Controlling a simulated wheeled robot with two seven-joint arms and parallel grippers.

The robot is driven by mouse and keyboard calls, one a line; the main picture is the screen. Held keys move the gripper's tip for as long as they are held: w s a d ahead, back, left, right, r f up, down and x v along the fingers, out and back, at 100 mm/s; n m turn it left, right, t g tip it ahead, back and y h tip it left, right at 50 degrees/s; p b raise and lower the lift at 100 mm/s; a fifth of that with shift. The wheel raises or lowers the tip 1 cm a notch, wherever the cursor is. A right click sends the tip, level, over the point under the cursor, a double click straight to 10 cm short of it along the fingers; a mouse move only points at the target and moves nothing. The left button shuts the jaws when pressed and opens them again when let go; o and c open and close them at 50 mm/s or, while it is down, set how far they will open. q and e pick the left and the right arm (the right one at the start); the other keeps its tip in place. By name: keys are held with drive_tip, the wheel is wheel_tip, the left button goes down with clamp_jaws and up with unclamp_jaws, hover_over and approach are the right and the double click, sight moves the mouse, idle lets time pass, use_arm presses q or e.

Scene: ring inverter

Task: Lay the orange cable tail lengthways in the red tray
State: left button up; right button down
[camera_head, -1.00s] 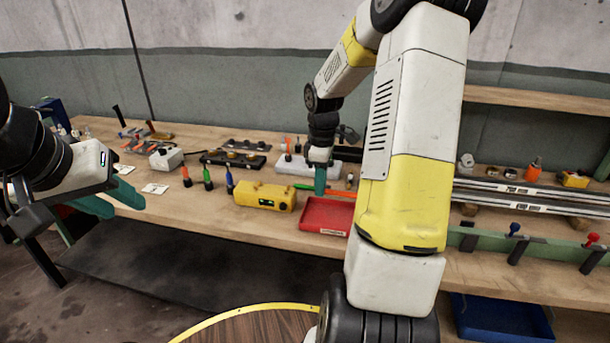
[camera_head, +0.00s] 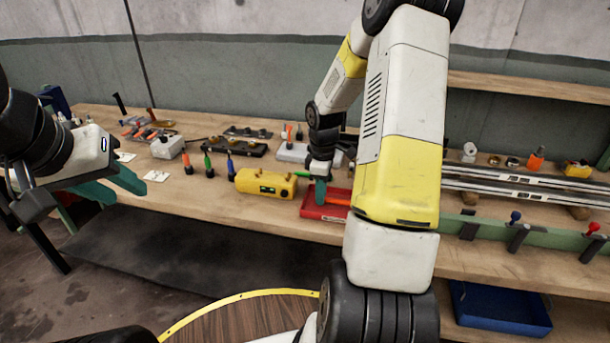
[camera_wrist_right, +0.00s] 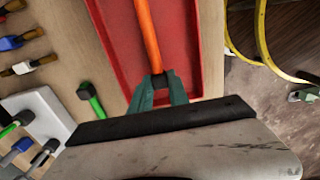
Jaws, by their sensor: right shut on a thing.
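The red tray (camera_head: 312,212) lies near the bench's front edge, partly hidden behind my right arm. It also shows in the right wrist view (camera_wrist_right: 190,60). The orange cable tail (camera_wrist_right: 148,35) runs along the tray's length, slightly slanted, and shows in part in the head view (camera_head: 338,198). My right gripper (camera_head: 320,198) is low over the tray. In the right wrist view its green fingers (camera_wrist_right: 157,82) are shut on a dark end of the orange cable tail. Whether the tail touches the tray floor is unclear. My left gripper (camera_head: 113,187) is open and empty, left of the bench front.
A yellow box (camera_head: 266,184) stands just left of the tray. Several upright coloured tools (camera_head: 208,165) stand further left. A green-handled item (camera_wrist_right: 90,98) lies beside the tray. Metal rails (camera_head: 530,186) lie right of my right arm.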

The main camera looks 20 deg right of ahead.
drive_tip(key=shift+f, duration=0.2)
drive_tip(key=c, duration=1.2)
unclamp_jaws()
drive_tip(key=shift+o, duration=0.2)
drive_tip(key=shift+r, duration=0.1)
wheel_tip(320, 180, up, 7)
drive_tip(key=shift+f, duration=0.1)
drive_tip(key=shift+r, duration=0.45)
